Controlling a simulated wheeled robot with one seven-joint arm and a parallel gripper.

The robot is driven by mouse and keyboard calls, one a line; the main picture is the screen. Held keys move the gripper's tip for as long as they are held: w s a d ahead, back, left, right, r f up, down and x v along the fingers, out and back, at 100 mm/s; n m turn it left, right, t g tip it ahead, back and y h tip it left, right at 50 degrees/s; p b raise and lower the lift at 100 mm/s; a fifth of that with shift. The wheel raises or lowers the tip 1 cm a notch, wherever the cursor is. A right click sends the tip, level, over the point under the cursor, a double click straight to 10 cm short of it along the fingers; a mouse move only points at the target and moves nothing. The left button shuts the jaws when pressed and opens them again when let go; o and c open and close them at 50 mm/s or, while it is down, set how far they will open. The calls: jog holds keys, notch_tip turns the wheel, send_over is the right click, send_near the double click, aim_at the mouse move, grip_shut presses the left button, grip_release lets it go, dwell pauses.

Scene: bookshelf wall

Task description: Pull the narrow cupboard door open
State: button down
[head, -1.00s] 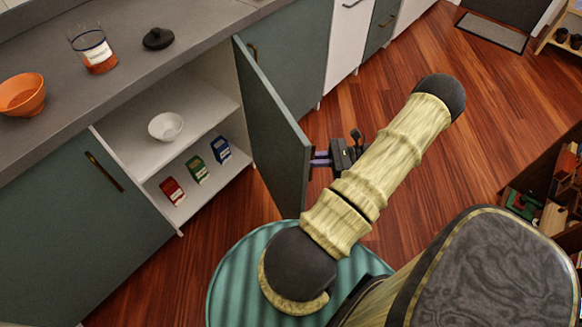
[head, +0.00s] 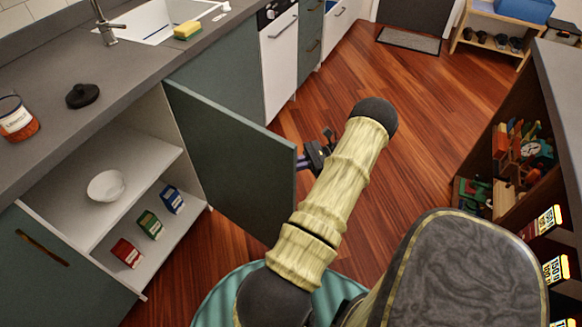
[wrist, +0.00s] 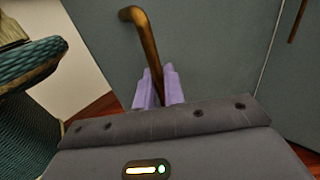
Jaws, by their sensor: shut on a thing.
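The grey-green cupboard door (head: 235,160) stands well open in the head view, swung out from the right side of the cupboard opening. My gripper (head: 301,163) is at its free edge, on the door's outer side, and the door partly hides the fingertips. In the wrist view the bronze bar handle (wrist: 146,45) runs down between the two lilac fingers of my gripper (wrist: 160,88), which is shut on it. The handle's lower end is hidden by the fingers and gripper body.
The open cupboard (head: 128,160) holds a white bowl (head: 106,186) on its upper shelf and small red, green and blue cartons below. Clear wooden floor (head: 425,125) lies right of the door.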

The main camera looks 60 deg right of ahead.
jog(key=c, duration=1.6)
grip_release()
jog(key=shift+c, duration=0.2)
jog(key=shift+d, duration=0.1)
jog(key=v, duration=1.1)
jog(key=shift+s+d+b, duration=0.3)
jog(key=shift+b, duration=0.15)
